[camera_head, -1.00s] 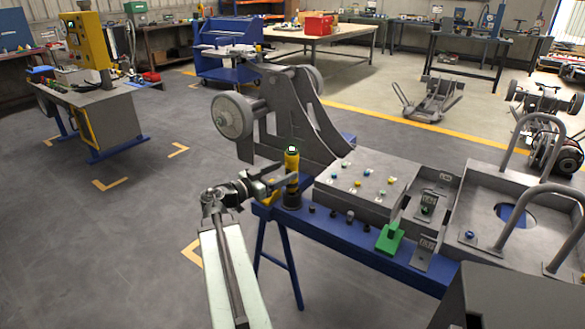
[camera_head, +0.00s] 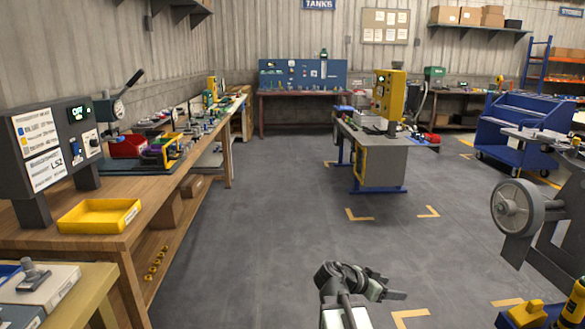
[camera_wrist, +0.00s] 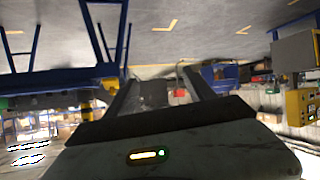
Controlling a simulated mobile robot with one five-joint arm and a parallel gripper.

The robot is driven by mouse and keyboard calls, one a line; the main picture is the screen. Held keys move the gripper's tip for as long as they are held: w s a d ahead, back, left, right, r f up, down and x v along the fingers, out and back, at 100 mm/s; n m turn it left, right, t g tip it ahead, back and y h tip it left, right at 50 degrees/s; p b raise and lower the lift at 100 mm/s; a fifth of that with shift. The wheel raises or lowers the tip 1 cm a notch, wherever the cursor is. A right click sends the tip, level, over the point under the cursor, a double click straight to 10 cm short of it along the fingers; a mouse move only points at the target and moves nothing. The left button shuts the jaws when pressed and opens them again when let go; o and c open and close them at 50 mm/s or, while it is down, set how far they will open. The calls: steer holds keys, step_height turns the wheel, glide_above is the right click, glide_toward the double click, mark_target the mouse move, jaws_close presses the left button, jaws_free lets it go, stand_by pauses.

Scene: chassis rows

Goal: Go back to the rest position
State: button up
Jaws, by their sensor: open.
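My gripper (camera_head: 392,285) is at the lower middle of the head view, above open grey floor. Its jaws point to the right, apart from any object there. In the wrist view my gripper (camera_wrist: 158,85) shows two dark fingers spread apart with nothing between them. A yellow and black tool (camera_head: 577,300) stands at the lower right edge of the head view, cut off by the frame. It is well to the right of my gripper.
A wooden bench (camera_head: 190,190) with a yellow tray (camera_head: 98,216) runs along the left. A grey machine table (camera_head: 382,155) stands ahead. The floor (camera_head: 280,240) between is clear.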

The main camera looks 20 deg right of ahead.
steer(key=a+f+n+y, duration=0.4)
steer(key=a+n, duration=0.1)
steer(key=a, duration=0.6)
steer(key=a+f+n+y, duration=0.4)
steer(key=a+n, duration=0.2)
steer(key=a, duration=0.5)
steer(key=a+f+n+y, duration=0.4)
steer(key=a+f+n, duration=0.1)
steer(key=a, duration=0.6)
step_height(320, 180, up, 31)
steer(key=p, duration=3)
steer(key=shift+s+a+f+g, duration=0.2)
steer(key=shift+g, duration=0.1)
steer(key=shift+f, duration=0.15)
